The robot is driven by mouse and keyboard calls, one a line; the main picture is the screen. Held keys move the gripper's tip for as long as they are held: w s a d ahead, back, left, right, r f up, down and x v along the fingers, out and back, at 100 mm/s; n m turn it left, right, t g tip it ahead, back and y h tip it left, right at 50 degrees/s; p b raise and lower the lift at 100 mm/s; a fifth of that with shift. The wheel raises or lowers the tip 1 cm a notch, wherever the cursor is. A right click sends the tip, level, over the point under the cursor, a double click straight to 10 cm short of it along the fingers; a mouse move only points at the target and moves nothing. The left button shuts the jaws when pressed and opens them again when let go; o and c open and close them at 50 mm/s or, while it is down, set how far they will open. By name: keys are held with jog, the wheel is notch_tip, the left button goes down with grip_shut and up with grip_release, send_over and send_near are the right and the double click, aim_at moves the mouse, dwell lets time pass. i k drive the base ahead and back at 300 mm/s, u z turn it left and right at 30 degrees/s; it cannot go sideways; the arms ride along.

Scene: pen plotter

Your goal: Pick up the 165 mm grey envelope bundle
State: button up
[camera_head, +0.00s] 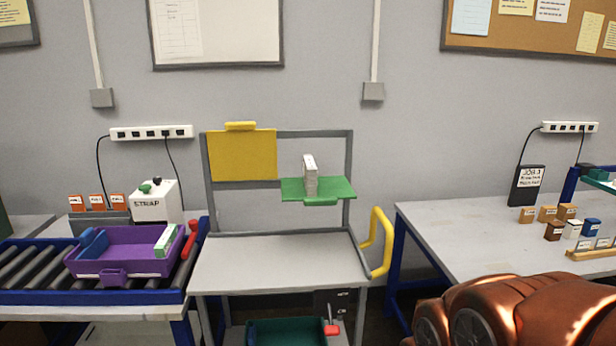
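A narrow, pale grey upright block (310,178), which looks like the envelope bundle, stands on the small green shelf (338,188) of the grey cart frame. Its size label cannot be read. A white and green bundle (166,240) leans in the right end of the purple tote (120,268) at the left. My copper-coloured arm fills the bottom right corner. My gripper is out of view, so its fingers and anything in them are hidden.
The cart's grey top (275,265) is bare, with a yellow handle (379,243) on its right. A roller conveyor (30,268) is at the left. The right table (450,230) carries several small boxes and a black sign (527,185). A dark green bin (285,333) sits low in the cart.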

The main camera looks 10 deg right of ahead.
aim_at(310, 171)
jog(key=k, duration=0.65)
jog(key=u, duration=0.55)
jog(key=i, duration=0.8)
jog(key=u, duration=0.4)
jog(key=i, duration=0.85)
jog(key=z, duration=0.3)
